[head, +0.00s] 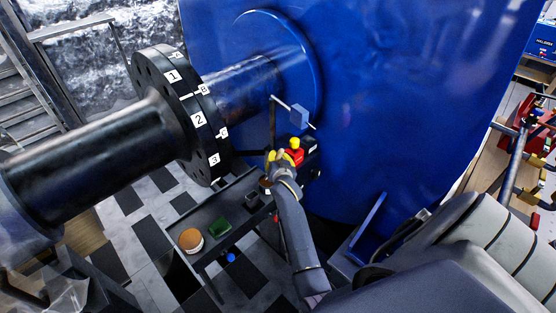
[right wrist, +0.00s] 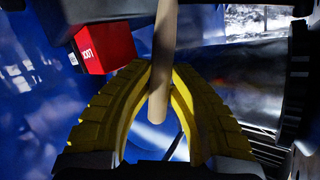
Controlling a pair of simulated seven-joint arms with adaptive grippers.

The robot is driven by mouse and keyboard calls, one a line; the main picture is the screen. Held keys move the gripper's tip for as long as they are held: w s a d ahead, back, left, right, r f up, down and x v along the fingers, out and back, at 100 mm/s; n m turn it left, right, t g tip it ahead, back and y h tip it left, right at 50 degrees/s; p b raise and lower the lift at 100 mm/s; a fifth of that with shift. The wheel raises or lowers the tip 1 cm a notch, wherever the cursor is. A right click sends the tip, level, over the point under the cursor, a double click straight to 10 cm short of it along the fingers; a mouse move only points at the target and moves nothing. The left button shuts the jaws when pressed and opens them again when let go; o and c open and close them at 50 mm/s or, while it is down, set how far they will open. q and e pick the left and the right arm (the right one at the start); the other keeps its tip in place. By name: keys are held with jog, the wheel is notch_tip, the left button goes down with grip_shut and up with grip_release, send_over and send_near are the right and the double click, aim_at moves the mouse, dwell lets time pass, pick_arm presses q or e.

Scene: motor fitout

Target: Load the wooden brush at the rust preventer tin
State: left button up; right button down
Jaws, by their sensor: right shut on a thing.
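My right gripper (head: 272,157) is beside the blue motor housing, above the far end of the narrow dark cart. In the right wrist view its yellow fingers (right wrist: 160,100) are shut on the wooden brush's pale round handle (right wrist: 163,60). The handle runs up out of the top of that view, so the bristles are not seen there. A round tin with a pale side and orange top (head: 190,240) stands at the cart's near left end; it looks like the rust preventer tin, but no label is readable. The gripper is apart from it. My left gripper is not in view.
A red box (right wrist: 103,48) is close to the gripper. The black numbered flange (head: 190,118) and shaft stand to the left. The blue housing (head: 400,110) blocks the back.

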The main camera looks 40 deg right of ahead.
jog(key=shift+r, duration=3.05)
